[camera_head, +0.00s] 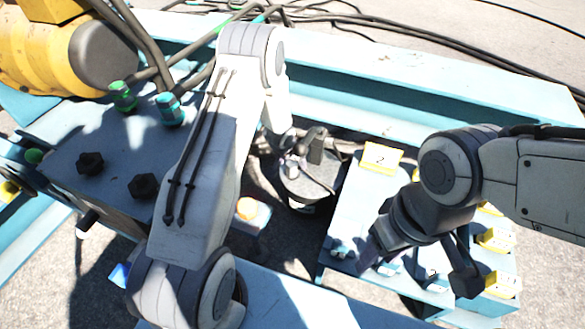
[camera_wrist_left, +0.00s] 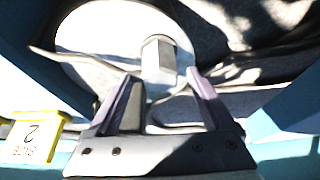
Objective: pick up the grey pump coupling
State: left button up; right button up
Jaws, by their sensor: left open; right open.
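A pale grey, faceted block, which looks like the pump coupling (camera_wrist_left: 158,60), shows in the left wrist view on a round light surface (camera_wrist_left: 90,40). My left gripper (camera_wrist_left: 163,88) is open, and the coupling appears just beyond and between its fingertips. I cannot tell whether they touch it. In the head view my left gripper (camera_head: 303,152) is over a dark round container (camera_head: 318,186), and I cannot make out the coupling there. My right gripper (camera_head: 420,262) is open above the light-blue rack on the right, with nothing visible in its jaws.
The light-blue rack (camera_head: 345,210) carries several yellow number labels (camera_head: 381,158). A blue beam (camera_head: 450,85) runs behind the container. Dark cables (camera_head: 400,42) lie at the back.

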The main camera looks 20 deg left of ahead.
pick_arm(q)
grip_shut()
jog(key=shift+r, duration=0.1)
notch_tip(320, 180, up, 33)
jog(key=p, duration=3)
jog(key=shift+p, duration=0.4)
jog(key=shift+d, duration=0.1)
